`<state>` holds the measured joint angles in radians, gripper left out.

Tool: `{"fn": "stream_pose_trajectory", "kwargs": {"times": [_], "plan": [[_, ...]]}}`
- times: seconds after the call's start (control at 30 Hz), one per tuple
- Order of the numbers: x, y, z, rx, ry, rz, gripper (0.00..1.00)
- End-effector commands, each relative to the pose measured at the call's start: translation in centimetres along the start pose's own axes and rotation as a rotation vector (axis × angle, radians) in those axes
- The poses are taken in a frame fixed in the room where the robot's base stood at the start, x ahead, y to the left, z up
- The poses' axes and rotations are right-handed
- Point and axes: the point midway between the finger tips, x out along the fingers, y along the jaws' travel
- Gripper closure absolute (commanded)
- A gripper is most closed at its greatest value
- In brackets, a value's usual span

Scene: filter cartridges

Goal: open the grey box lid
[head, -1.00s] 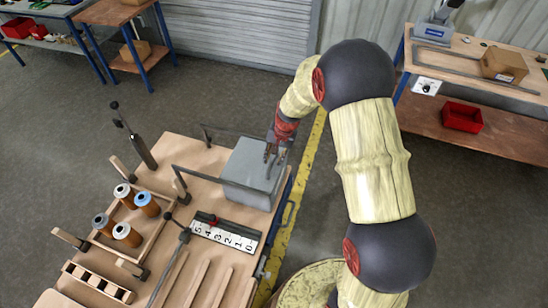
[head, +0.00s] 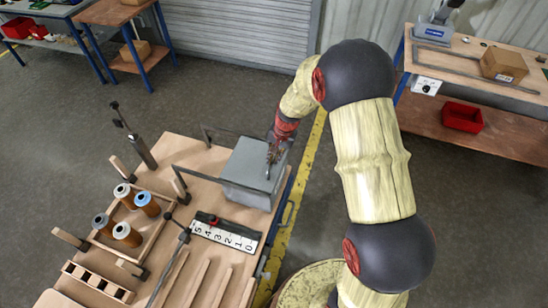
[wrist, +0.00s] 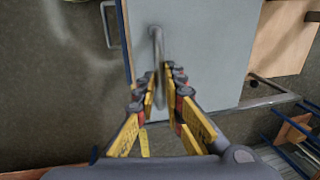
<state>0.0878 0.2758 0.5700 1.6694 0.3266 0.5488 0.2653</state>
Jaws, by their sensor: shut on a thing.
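The grey box (head: 248,192) stands at the right end of the workbench, with its flat grey lid (head: 244,160) down on top. In the wrist view the lid (wrist: 205,50) fills the middle, and a bar handle (wrist: 156,45) runs along it. My gripper (head: 272,158) is over the right part of the lid in the head view. In the wrist view my gripper (wrist: 160,82) has its fingers on both sides of the near end of the handle, closed on it. The gripper hides part of the handle in the head view.
A wooden tray (head: 106,242) with several filter cartridges stands at the left. A numbered strip (head: 225,235) lies in front of the box. Dark bar frames (head: 210,176) stand left of and behind the box. Bare bench top lies left of the box.

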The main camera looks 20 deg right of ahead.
Motion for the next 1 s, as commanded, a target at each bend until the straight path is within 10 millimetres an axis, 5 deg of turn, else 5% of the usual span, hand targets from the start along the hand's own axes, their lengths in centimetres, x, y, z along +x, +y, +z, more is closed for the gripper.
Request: {"fn": "stream_pose_trajectory", "kwargs": {"times": [0.33, 0.8, 1.0], "plan": [[0.3, -1.8, 0.0, -0.003, 0.000, 0.000, 1.00], [2.6, -13.1, 0.0, -0.003, 0.000, -0.001, 1.00], [3.3, -16.3, 0.0, -0.002, 0.000, -0.001, 1.00]]}}
